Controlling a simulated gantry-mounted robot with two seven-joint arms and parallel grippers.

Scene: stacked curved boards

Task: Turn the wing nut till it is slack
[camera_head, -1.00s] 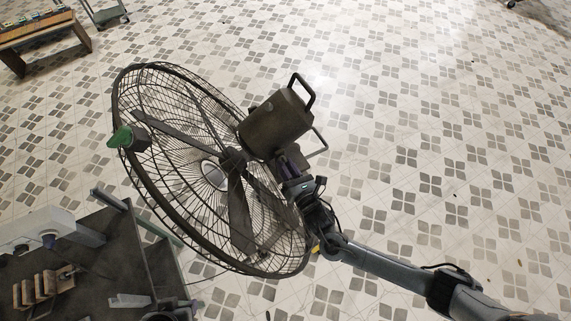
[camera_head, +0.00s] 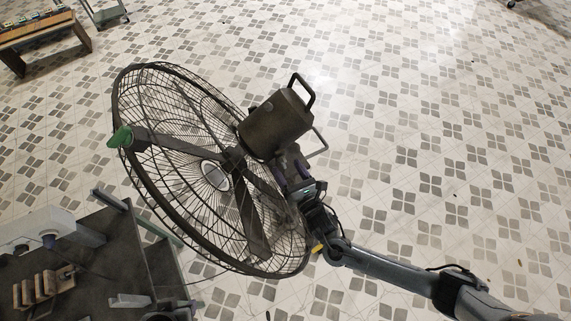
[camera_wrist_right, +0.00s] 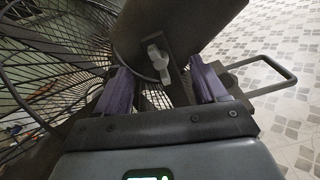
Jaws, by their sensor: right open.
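The wing nut (camera_wrist_right: 158,62) is a small pale grey part under the fan's dark motor housing. In the right wrist view it sits between my right gripper's two purple fingers, with space on both sides. My right gripper (camera_head: 291,170) is open and empty, just below the motor housing (camera_head: 276,123) in the head view. The wing nut cannot be made out in the head view. The large black fan (camera_head: 212,180) has a round wire cage, tilted. My left gripper is not in view.
The fan's wire cage is close to the left of my right gripper. A thin metal loop handle (camera_wrist_right: 262,75) sticks out to its right. A dark workbench (camera_head: 105,245) with wooden pieces (camera_head: 42,290) stands at lower left. The tiled floor at right is open.

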